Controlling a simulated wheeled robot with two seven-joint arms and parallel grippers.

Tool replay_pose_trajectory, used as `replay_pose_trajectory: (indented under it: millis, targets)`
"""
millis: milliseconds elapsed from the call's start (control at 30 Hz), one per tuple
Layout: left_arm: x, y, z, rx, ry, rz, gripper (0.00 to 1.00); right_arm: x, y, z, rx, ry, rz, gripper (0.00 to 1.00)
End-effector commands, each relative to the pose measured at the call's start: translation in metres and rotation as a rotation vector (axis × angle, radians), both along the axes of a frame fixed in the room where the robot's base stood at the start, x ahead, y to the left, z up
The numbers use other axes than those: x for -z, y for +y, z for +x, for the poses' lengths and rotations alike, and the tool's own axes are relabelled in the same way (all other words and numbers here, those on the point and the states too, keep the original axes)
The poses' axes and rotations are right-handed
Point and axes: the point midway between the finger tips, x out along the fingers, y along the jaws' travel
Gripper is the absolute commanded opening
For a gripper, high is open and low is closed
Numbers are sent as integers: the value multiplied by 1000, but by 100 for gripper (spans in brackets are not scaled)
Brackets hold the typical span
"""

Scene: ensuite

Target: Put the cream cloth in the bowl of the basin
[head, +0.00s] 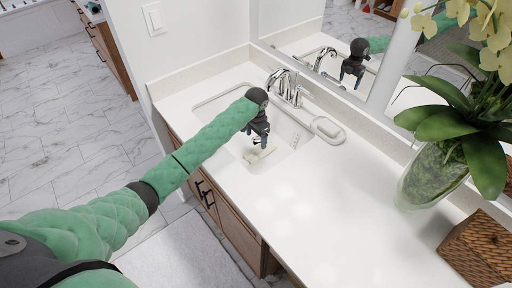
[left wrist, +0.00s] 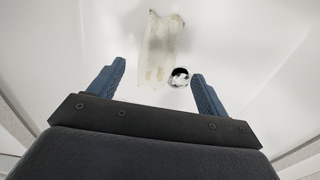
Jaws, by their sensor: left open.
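The cream cloth (left wrist: 160,48) lies in the bowl of the basin, next to the drain (left wrist: 179,77) in the left wrist view. In the head view the cloth (head: 260,154) shows as a small crumpled patch on the bowl floor, just below my gripper. The basin (head: 290,150) is a white rectangular sink set in the counter. My left gripper (head: 257,142) reaches down into the basin from above. Its two blue fingers (left wrist: 153,85) are spread with nothing between them, and the cloth lies beyond the fingertips. My right gripper is not in view.
A chrome faucet (head: 289,88) stands behind the basin, close to my left gripper. A soap dish (head: 328,130) sits right of the basin. A glass vase with orchids (head: 432,178) and a woven box (head: 478,248) stand on the counter at right. The middle counter is clear.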

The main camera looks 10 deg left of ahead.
Motion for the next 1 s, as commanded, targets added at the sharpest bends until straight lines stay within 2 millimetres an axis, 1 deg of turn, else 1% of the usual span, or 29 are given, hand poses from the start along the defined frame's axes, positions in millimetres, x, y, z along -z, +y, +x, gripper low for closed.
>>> replay_pose_trajectory:
  millis: [67, 133, 300, 467, 867, 967, 1000]
  targets:
    - [-11, 0, 0, 1, -2, 0, 77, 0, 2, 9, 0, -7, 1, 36]
    - [-21, 0, 0, 1, -1, 0, 77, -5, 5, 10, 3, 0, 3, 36]
    - [-36, 0, 0, 0, 0, 0, 77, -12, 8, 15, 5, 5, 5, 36]
    - [-41, 0, 0, 0, 1, 1, 77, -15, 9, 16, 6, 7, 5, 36]
    - [-41, 0, 0, 0, 1, 1, 77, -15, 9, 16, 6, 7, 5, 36]
    - [-46, 0, 0, 0, 1, 1, 77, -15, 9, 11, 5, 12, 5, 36]
    - [-50, 0, 0, 0, 0, 0, 77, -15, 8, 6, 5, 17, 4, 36]
